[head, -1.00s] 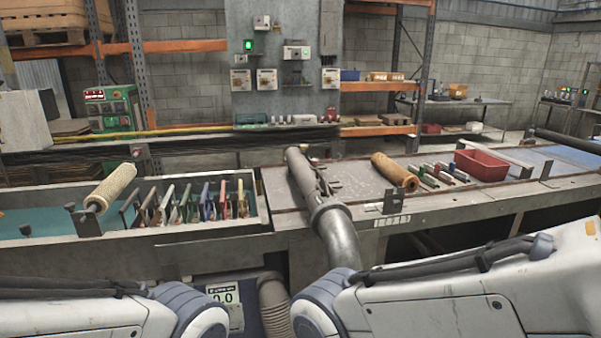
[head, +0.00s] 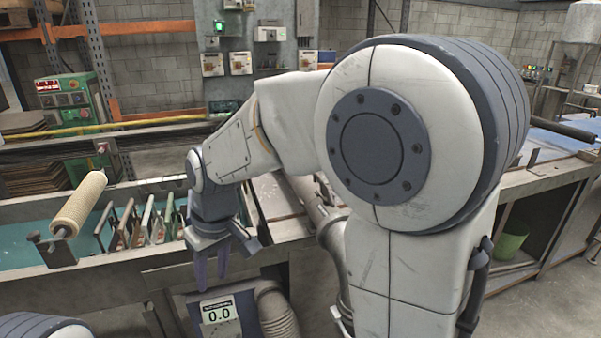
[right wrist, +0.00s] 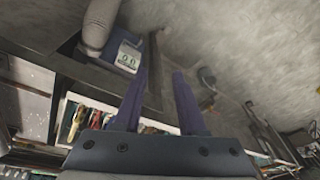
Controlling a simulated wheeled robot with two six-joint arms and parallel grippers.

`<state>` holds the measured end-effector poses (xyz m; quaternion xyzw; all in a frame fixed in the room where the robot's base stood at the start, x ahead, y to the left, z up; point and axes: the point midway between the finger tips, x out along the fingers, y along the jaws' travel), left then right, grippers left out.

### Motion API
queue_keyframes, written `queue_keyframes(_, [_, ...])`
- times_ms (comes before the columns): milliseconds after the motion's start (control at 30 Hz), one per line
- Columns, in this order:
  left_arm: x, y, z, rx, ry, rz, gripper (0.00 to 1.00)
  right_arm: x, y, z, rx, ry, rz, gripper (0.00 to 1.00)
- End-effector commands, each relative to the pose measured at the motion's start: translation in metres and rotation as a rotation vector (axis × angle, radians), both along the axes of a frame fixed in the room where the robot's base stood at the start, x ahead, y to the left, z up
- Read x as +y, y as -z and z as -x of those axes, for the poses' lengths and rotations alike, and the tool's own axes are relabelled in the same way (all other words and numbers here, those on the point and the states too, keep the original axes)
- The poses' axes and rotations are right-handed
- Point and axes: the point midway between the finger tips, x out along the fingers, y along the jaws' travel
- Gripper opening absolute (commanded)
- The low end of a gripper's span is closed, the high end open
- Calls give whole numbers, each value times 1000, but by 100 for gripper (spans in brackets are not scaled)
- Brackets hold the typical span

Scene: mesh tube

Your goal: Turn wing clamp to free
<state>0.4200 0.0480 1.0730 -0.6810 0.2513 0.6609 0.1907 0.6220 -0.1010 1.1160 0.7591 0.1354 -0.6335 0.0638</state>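A beige mesh tube (head: 78,203) slants upward at the left of the head view. My left gripper is not in view; only a piece of my left arm shows at the bottom left.
A trough (head: 25,255) holds several upright coloured frames (head: 150,222) right of the mesh tube. A display reading 0.0 (head: 218,315) and a ribbed hose (head: 277,310) are below my right gripper. My right arm hides much of the bench. A green bin (head: 511,240) stands under it.

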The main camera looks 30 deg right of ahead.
Motion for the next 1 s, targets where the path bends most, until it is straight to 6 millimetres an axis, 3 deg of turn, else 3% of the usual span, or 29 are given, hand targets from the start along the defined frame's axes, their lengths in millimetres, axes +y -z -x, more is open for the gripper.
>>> queue_keyframes(33, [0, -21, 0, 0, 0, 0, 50, -39, -24, -40, -23, 92, -2, 40])
queue_keyframes(100, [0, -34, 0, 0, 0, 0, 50, -94, -41, -83, -60, 188, -1, 40])
queue_keyframes(200, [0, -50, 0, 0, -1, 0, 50, -182, -59, -123, -112, 310, 13, 40])
queue_keyframes(300, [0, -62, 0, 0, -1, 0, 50, -262, -71, -141, -152, 410, 33, 40])
queue_keyframes(433, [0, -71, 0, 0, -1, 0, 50, -336, -79, -144, -187, 493, 54, 40])
queue_keyframes(500, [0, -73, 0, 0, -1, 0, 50, -358, -80, -142, -198, 518, 63, 40])
queue_keyframes(600, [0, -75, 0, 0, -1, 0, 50, -373, -78, -142, -204, 532, 68, 40])
queue_keyframes(767, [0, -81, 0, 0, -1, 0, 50, -375, -59, -150, -202, 532, 69, 40])
queue_keyframes(1000, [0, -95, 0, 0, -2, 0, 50, -378, -18, -167, -202, 532, 68, 40])
